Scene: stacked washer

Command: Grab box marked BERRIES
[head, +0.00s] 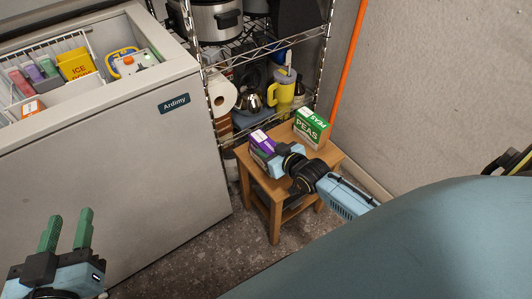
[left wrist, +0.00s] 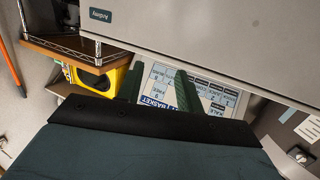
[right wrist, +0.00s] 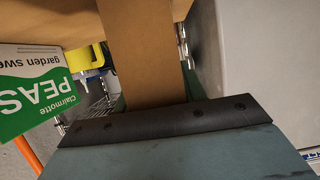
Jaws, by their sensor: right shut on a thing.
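A purple box (head: 262,143) with a white patch stands on the small wooden stool (head: 275,184); its lettering is too small to read. My right gripper (head: 275,158) is shut on this box from the near right side. In the right wrist view a plain tan face of the held box (right wrist: 143,60) fills the space between the green fingers. A green and white box marked PEAS (head: 311,128) stands beside it at the back of the stool, and also shows in the right wrist view (right wrist: 35,90). My left gripper (head: 66,229) is open and empty, low at the left.
A chest freezer (head: 130,160) with its top open stands at the left, with several packages inside. A concrete wall (head: 440,90) closes the right side.

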